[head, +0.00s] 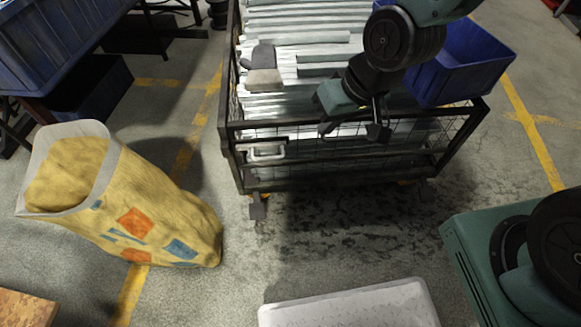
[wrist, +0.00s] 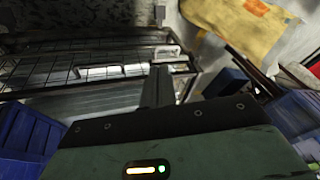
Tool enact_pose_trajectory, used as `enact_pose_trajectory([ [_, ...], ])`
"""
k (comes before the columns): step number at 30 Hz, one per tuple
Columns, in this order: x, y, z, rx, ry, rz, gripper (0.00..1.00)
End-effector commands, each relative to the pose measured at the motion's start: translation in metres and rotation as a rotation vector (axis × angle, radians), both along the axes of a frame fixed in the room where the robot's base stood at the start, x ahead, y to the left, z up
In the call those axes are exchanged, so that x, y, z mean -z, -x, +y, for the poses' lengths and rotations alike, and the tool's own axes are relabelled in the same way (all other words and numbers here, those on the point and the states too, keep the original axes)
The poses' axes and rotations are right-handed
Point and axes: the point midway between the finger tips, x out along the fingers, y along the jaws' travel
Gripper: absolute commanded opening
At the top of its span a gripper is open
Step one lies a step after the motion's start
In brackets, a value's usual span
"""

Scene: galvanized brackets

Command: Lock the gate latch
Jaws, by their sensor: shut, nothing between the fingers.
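The pale metal latch (head: 266,151) sits near the left end of the front gate (head: 340,172) of a dark mesh-sided cart. It looks like a loop handle with a bar; whether it is locked I cannot tell. My gripper (head: 377,132) is over the gate's top rail, to the right of the latch and apart from it. It is shut and empty. In the wrist view my gripper's fingers (wrist: 158,88) point toward the cart, and the pale latch (wrist: 170,50) shows just beyond them.
The cart holds several galvanized strips (head: 300,38), a grey-beige pair of gloves or pads (head: 264,80) and a blue bin (head: 465,65) at right. A white slab (head: 350,305) lies in front. The floor between is clear.

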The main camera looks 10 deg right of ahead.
Motion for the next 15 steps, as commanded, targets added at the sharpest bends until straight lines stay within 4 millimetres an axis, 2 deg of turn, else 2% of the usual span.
enact_pose_trajectory([
  [1, 0.033, -0.008, -0.003, 0.035, -0.021, -0.005, 0.0],
  [6, 0.09, -0.034, -0.009, 0.139, -0.097, -0.041, 0.0],
  [10, 0.124, -0.051, -0.015, 0.212, -0.149, -0.069, 0.0],
  [15, 0.151, -0.065, -0.021, 0.279, -0.197, -0.095, 0.0],
])
